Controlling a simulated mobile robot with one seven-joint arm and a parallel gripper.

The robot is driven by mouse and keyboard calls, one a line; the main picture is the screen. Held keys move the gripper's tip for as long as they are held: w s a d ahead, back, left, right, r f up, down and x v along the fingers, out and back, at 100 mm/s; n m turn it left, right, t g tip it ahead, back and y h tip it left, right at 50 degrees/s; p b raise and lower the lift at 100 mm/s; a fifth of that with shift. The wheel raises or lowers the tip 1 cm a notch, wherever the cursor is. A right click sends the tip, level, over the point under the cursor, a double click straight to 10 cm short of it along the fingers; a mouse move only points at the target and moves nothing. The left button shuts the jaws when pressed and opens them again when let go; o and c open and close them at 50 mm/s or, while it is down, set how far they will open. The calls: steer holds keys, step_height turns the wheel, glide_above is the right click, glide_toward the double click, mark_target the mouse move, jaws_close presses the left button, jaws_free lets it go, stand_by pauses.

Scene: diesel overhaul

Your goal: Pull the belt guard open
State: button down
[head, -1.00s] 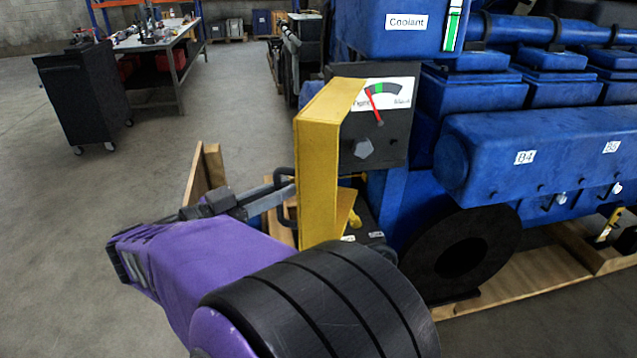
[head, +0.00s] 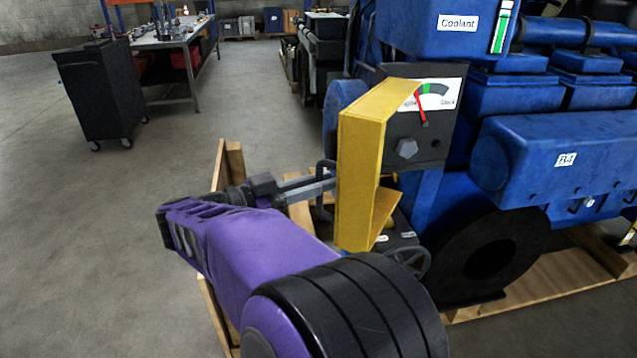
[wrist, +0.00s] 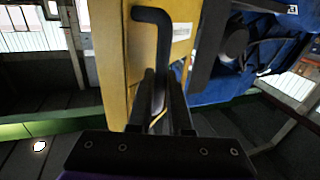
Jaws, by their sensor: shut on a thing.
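The belt guard (head: 358,170) is a yellow, folded panel standing out from the left end of the blue engine, beside the gauge box. It stands upright, with a slanted yellow piece at its lower right. A black bar handle (head: 321,172) is on its left face. My gripper (head: 328,186) reaches the handle from the left and is shut on it. In the wrist view the dark handle (wrist: 154,20) runs down between my two fingers (wrist: 161,95), close to the yellow guard (wrist: 113,62). The guard's hinge side is not clearly visible.
The gauge box (head: 433,130) and blue engine (head: 540,160) stand right of the guard. A dark pulley (head: 490,255) is low on the engine. Wooden pallet boards (head: 232,165) edge the engine. Open floor lies left, with a black cabinet (head: 98,95) and a workbench (head: 178,42) farther back.

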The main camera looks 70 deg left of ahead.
stand_by(0.4)
steer(key=c, duration=0.8)
jaws_free()
steer(key=shift+c, duration=0.2)
